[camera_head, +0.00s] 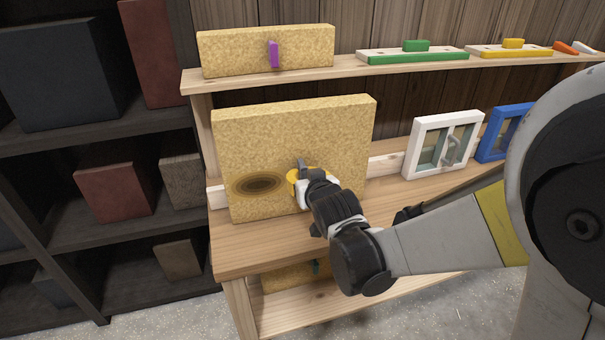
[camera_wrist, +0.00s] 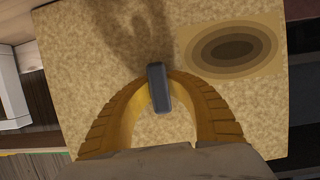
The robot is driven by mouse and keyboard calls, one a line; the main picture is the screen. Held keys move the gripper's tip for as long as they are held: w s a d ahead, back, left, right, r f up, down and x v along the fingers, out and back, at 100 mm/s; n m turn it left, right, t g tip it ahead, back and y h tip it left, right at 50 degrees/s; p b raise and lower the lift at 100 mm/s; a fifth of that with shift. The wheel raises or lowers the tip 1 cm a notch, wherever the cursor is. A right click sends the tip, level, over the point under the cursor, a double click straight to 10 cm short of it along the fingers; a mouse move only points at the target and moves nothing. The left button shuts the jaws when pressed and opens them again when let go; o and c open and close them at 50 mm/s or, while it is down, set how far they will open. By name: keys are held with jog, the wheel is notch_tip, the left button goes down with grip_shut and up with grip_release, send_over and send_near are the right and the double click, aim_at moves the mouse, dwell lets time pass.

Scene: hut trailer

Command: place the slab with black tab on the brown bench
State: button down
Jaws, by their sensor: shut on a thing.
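The slab with black tab (camera_head: 290,130) is a large, tan, cork-like board with a dark oval ring pattern. It stands nearly upright over the left end of the brown bench (camera_head: 245,252). I cannot tell whether its lower edge touches the bench top. My gripper (camera_head: 305,176) is at its front face, with yellow fingers closed around the dark tab (camera_wrist: 159,88). In the wrist view the slab (camera_wrist: 100,75) fills most of the picture, and the yellow fingers (camera_wrist: 158,78) meet at the tab from both sides.
A shelf above holds a slab with a purple tab (camera_head: 273,54) and green (camera_head: 415,47) and yellow (camera_head: 512,43) pieces. White (camera_head: 442,146) and blue (camera_head: 503,132) framed boxes stand on the bench to the right. A dark shelf unit (camera_head: 95,235) is at the left.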

jog(key=shift+f, duration=0.1)
jog(key=c, duration=1.3)
grip_release()
jog(key=shift+c, duration=0.2)
jog(key=shift+s+r, duration=0.15)
jog(key=shift+r, duration=0.1)
jog(key=p+v, duration=0.4)
jog(key=v, duration=0.7)
jog(key=s+d+m+g+h, duration=0.2)
jog(key=s+d+g, duration=0.4)
jog(key=s+d, duration=0.9)
jog(key=s+h, duration=0.1)
jog(key=s, duration=0.2)
jog(key=shift+m+g, duration=0.3)
jog(key=shift+m, duration=0.1)
jog(key=shift+f, duration=0.1)
